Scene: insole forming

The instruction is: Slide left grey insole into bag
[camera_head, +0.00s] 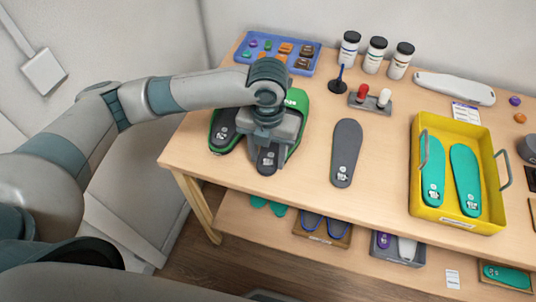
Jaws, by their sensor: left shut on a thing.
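A green bag (301,101) lies near the table's left end, largely covered by my left arm and gripper. A dark grey insole (225,125) lies on its left part, with green showing around its edge. My left gripper (268,143) points down over the bag and is shut on a second grey insole (267,163), whose near end shows below the fingers. How far this insole is inside the bag is hidden. A third grey insole (346,150) lies alone on the table to the right. My right gripper is out of view.
A yellow tray (461,221) with two teal insoles stands at the right. A blue tray (252,59) of small parts, a stand with red and white knobs (370,101) and three bottles (376,57) are at the back. Bare table (385,170) lies between insole and yellow tray.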

